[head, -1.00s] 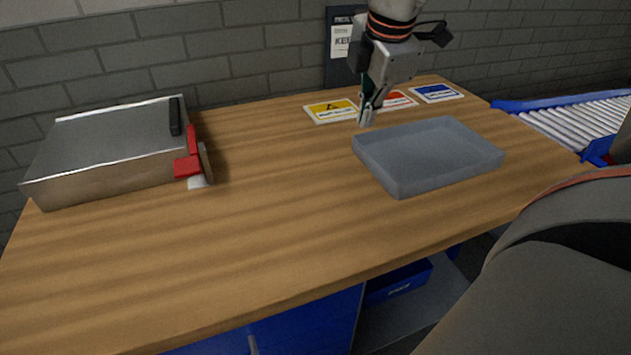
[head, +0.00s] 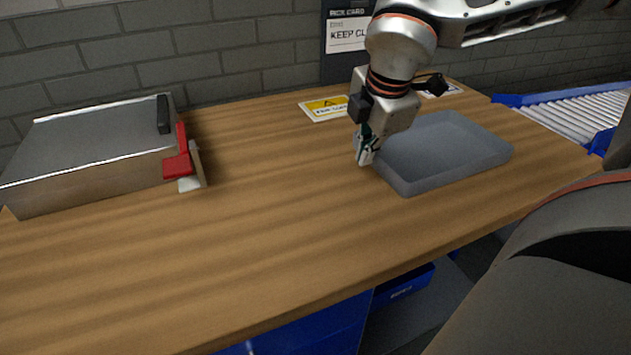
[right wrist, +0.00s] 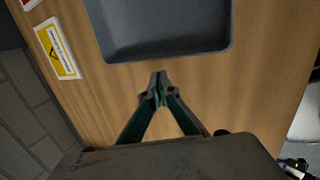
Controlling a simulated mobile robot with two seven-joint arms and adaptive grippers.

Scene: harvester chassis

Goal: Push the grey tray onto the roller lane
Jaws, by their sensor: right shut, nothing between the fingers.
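The grey tray (head: 445,150) is shallow, empty and lies flat on the wooden table; its near wall also shows in the right wrist view (right wrist: 170,52). The roller lane (head: 575,115), with pale rollers and blue rails, is beyond the table's right end. My right gripper (head: 365,160) is shut and empty, pointing down beside the tray's left wall. In the right wrist view its fingertips (right wrist: 158,78) meet a little short of the tray's wall, with a narrow strip of wood between. My left gripper is not in view.
A metal box (head: 90,155) with a red latch (head: 178,163) stands at the table's left. A yellow card (head: 325,108) lies near the back wall. The wooden table (head: 230,230) is clear between box and tray. Blue bins are below the table.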

